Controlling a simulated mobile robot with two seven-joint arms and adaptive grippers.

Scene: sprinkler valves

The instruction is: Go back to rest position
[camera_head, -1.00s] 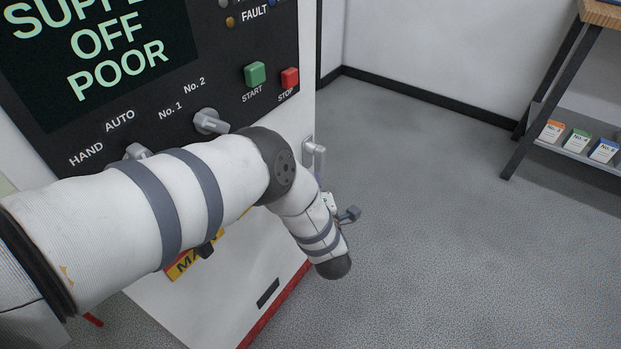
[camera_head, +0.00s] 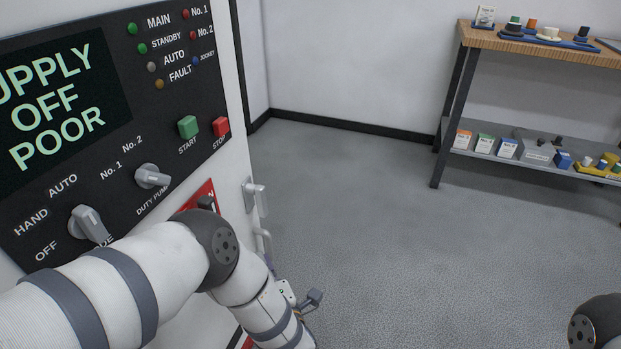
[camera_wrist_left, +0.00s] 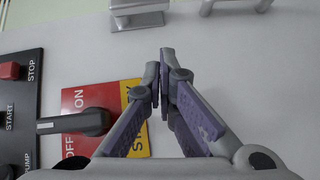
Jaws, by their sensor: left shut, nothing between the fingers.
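My left arm comes in from the left in the head view and crosses in front of the pump controller cabinet. A metal handle (camera_wrist_left: 138,10) is above the tips. My right gripper is out of view; a dark joint of my right arm shows at lower right.
The control panel has a mode knob (camera_head: 88,224), a duty pump knob (camera_head: 152,177), a green start button (camera_head: 187,127) and a red stop button (camera_head: 221,126). A door handle (camera_head: 255,196) sticks out. A workbench (camera_head: 535,43) stands at back right. The grey floor (camera_head: 380,235) between is clear.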

